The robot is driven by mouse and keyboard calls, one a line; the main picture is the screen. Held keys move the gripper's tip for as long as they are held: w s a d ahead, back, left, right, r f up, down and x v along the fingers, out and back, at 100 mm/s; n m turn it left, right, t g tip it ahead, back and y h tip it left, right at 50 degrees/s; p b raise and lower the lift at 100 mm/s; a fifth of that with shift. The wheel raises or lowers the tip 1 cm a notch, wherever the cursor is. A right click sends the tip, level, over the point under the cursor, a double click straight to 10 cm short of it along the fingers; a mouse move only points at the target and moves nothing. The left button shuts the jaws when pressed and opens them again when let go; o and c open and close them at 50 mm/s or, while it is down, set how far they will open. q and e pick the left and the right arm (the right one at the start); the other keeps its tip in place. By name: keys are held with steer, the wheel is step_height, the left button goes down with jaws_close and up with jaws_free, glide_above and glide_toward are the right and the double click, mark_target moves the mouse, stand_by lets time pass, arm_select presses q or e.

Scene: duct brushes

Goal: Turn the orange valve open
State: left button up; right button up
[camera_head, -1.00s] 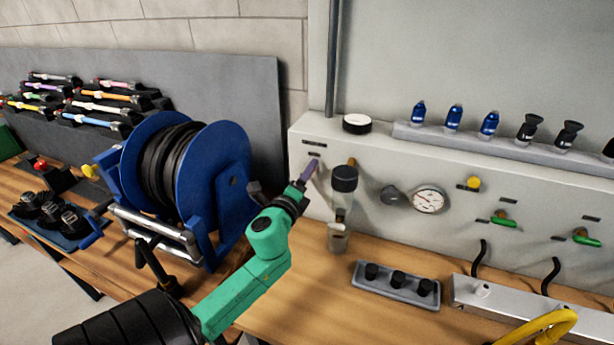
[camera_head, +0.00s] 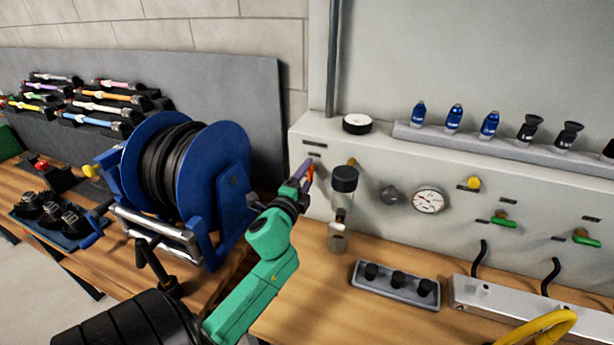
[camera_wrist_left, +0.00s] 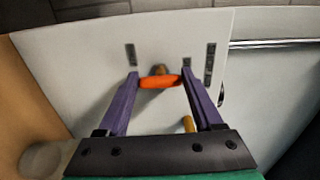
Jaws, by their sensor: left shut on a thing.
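The orange valve (camera_wrist_left: 160,82) has a short bar handle on the pale panel. In the left wrist view the handle lies crosswise between the two purple fingers of my left gripper (camera_wrist_left: 160,76), with its ends at the fingertips. In the head view my left gripper (camera_head: 302,174) is at the left end of the panel, shut on the valve, and a sliver of orange (camera_head: 309,174) shows beside the fingers. The valve's stem is mostly hidden behind the handle. My right gripper is not in view.
A black-capped clear filter (camera_head: 344,180) stands just right of the gripper. A blue hose reel (camera_head: 222,165) is close on the left. A gauge (camera_head: 428,200) and green valves (camera_head: 503,219) are farther right. A grey tray with black knobs (camera_head: 397,293) lies on the bench.

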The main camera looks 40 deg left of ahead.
arm_select(q)
steer(key=o, duration=1.4)
steer(key=shift+c, duration=0.2)
steer(key=shift+s, duration=0.1)
steer(key=b+v, duration=0.2)
steer(key=v, duration=1.2)
steer(key=shift+s+b, duration=0.25)
steer(key=shift+b, duration=0.1)
steer(key=shift+d, duration=0.1)
